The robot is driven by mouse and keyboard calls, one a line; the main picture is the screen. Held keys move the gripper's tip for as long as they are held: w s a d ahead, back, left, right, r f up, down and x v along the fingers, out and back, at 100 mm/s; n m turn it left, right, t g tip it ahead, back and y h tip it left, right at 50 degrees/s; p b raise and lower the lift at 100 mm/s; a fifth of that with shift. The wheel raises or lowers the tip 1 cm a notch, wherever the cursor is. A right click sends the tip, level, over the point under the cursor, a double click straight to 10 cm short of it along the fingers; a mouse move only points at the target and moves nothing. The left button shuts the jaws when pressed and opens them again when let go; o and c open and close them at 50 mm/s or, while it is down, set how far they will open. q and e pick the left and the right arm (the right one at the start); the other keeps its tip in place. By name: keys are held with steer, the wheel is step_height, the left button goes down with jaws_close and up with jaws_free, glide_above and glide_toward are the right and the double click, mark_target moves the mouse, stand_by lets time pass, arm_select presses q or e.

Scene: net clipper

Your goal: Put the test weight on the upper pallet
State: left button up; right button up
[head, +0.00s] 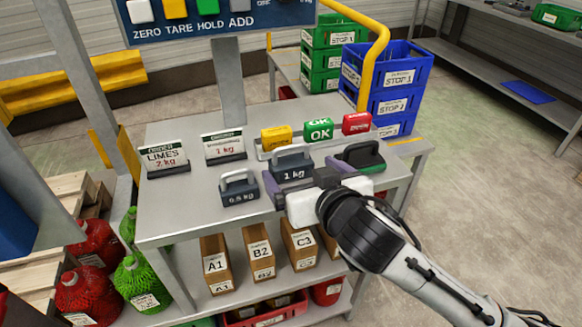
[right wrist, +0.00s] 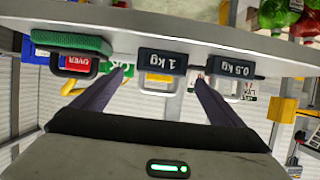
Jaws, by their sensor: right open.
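A dark 1 kg test weight (head: 293,172) with a grey handle stands on the grey table. My right gripper (head: 303,172) is open, with a finger on either side of this weight in the picture. The right wrist view shows the 1 kg weight (right wrist: 162,62) upside down, between and beyond the open fingers (right wrist: 155,76); contact cannot be told. A smaller 0.5 kg weight (head: 239,187) stands to its left. Stacked wooden pallets (head: 70,186) show at the left edge, partly hidden by a post and a blue thing. My left gripper is not in view.
A black-and-green handled block (head: 358,156) stands right of the gripper. Signs (head: 164,158) and yellow, green and red blocks (head: 318,130) stand farther back on the table (head: 185,210). Red and green net bags (head: 92,242) lie left. Blue crates (head: 392,80) stand behind.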

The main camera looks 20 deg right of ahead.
mark_target(293, 165)
steer(key=x, duration=0.6)
steer(key=shift+w+a+f, duration=0.15)
steer(key=shift+f, duration=0.25)
steer(key=shift+c, duration=0.2)
steer(key=c, duration=1.8)
steer(key=shift+r, duration=0.25)
steer(key=shift+c, duration=1.4)
step_height(293, 165, up, 10)
steer(key=shift+f+p, duration=0.15)
steer(key=shift+p, duration=0.45)
steer(key=shift+r, duration=0.3)
steer(key=s+d+r, duration=0.5)
steer(key=s+d, duration=0.1)
steer(key=s, duration=0.2)
steer(key=shift+s+r, duration=0.2)
steer(key=shift+r, duration=0.15)
steer(key=shift+a, duration=0.1)
